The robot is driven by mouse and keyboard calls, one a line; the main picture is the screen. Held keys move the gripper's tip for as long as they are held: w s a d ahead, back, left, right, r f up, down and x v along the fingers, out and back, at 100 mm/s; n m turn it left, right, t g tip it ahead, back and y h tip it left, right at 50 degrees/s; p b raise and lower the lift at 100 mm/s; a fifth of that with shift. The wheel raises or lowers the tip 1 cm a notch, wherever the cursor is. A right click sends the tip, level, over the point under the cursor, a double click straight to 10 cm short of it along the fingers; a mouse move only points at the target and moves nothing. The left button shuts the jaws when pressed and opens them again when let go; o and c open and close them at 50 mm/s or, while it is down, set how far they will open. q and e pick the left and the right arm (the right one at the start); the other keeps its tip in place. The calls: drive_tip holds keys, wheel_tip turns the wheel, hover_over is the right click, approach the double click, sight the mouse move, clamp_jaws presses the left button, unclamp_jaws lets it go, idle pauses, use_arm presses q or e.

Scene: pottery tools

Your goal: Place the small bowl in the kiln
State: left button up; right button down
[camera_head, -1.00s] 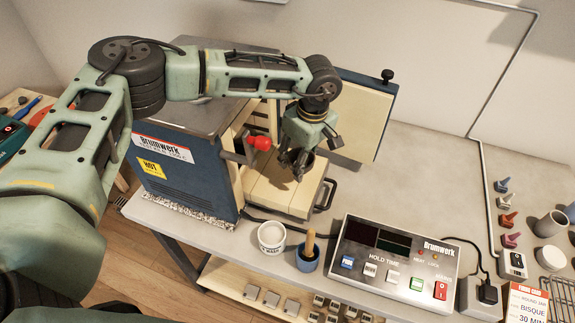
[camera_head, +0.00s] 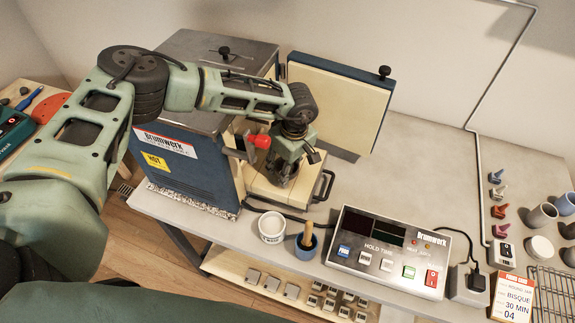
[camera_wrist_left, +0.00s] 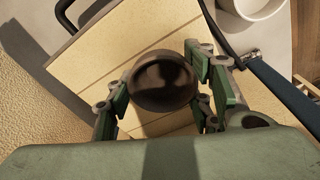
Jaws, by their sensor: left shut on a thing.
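The kiln (camera_head: 188,180) is a blue box with a grey top and a cream-coloured interior. A cream slab with a dark handle (camera_head: 323,187) extends from its front. My left gripper (camera_head: 283,178) is over this slab, in front of the kiln's opening, pointing down. In the left wrist view, the gripper (camera_wrist_left: 165,92) is shut on the small bowl (camera_wrist_left: 162,80), a dark, round, glossy bowl between its fingers. The bowl is above the cream slab surface. The bowl is mostly hidden in the head view. My right gripper is out of view.
A blue-edged cream panel (camera_head: 340,100) stands behind the slab. A red knob (camera_head: 262,142) is close to my left gripper. A white tub (camera_head: 271,228), a blue pot with a wooden-handled tool (camera_head: 306,243) and a control box (camera_head: 385,252) stand in front.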

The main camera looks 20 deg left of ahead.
use_arm(q)
drive_tip(key=o, duration=1.2)
drive_tip(key=shift+f, duration=0.1)
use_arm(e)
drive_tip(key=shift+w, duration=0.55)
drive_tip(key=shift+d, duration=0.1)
use_arm(q)
drive_tip(key=shift+r+p, duration=0.35)
drive_tip(key=shift+p, duration=0.05)
wheel_tip(320, 180, up, 12)
drive_tip(key=d+b, duration=0.1)
drive_tip(key=b, duration=0.3)
drive_tip(key=shift+s+d+f, duration=0.15)
drive_tip(key=shift+s, duration=0.1)
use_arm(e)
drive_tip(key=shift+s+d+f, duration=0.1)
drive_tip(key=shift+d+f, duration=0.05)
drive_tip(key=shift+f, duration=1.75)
